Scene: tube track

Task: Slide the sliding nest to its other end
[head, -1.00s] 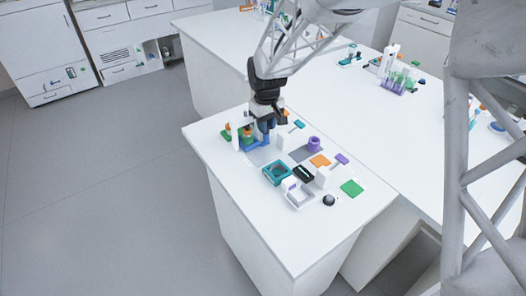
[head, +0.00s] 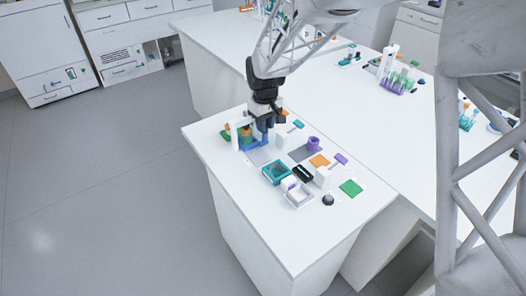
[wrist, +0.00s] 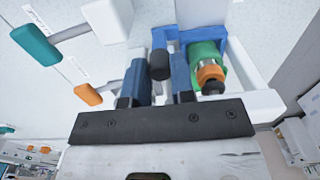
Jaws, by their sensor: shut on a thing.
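The sliding nest (wrist: 205,38) is a blue bracket holding a green and orange part (wrist: 208,66). In the head view the blue nest (head: 256,145) sits at the far left corner area of the near table, beside a white upright frame. My gripper (wrist: 162,82) has its two blue-faced fingers on either side of the nest's dark round knob (wrist: 160,64). It is shut on that knob. In the head view my gripper (head: 264,127) points down over the nest. The fingers partly hide the knob's lower end and the track.
In the wrist view, teal and orange handles (wrist: 88,95) lie to the left. The table's near end is clear.

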